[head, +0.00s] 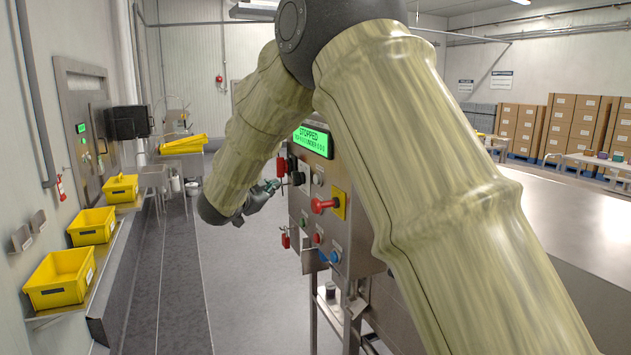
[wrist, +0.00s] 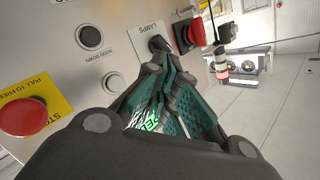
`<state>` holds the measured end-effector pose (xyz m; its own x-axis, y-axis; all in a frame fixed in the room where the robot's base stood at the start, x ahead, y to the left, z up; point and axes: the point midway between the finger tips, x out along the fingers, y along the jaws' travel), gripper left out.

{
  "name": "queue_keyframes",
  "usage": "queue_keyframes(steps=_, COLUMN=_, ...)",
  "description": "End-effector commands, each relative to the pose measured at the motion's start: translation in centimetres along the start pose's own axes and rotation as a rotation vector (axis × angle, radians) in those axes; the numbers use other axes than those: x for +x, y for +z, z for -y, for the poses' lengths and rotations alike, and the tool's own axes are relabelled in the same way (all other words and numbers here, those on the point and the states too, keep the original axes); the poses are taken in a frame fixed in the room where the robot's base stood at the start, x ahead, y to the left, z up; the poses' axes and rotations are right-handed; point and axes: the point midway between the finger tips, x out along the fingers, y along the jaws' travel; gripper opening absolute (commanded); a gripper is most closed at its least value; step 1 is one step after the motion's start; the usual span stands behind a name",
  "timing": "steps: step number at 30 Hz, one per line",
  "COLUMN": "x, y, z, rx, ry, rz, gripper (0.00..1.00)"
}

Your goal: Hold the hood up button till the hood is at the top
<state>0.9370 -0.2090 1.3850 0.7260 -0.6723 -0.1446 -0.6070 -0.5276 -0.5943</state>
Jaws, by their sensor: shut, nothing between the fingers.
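The grey control panel (head: 309,225) has a green display (head: 313,139) reading STOPPED. In the wrist view a black round button (wrist: 90,37) has an upside-down label that seems to read HOOD DOWN. A partly covered round button (wrist: 114,81) shows beside my fingers; its label is hidden, so I cannot tell if it is the hood up button. My gripper (head: 274,186) is shut and empty, in front of the panel's left side. In the wrist view its green-padded fingers (wrist: 166,84) meet near the LAMPS switch (wrist: 158,44). I cannot tell whether they touch anything. The hood cannot be made out.
A red stop button (head: 325,205) on a yellow plate sticks out of the panel; it also shows in the wrist view (wrist: 22,117). Red and blue buttons (head: 335,257) sit lower. Yellow bins (head: 62,278) line the left shelf. The aisle floor (head: 183,285) is clear.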

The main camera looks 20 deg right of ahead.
Motion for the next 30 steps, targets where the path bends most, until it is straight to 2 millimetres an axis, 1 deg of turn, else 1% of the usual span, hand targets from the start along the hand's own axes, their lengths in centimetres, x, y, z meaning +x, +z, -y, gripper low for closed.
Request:
queue_keyframes(steps=5, x=0.3, y=-0.2, z=-0.3, rx=0.000, ry=0.001, rz=0.000, gripper=0.00)
queue_keyframes(steps=11, x=1.4, y=-0.9, z=-1.0, rx=0.000, ry=0.000, rz=-0.002, gripper=0.00)
queue_keyframes(steps=24, x=4.7, y=-3.4, z=-3.5, rx=0.000, ry=0.001, rz=0.000, gripper=0.00)
queue_keyframes(steps=30, x=5.9, y=-4.2, z=-4.3, rx=-0.001, ry=0.001, rz=-0.001, gripper=0.00)
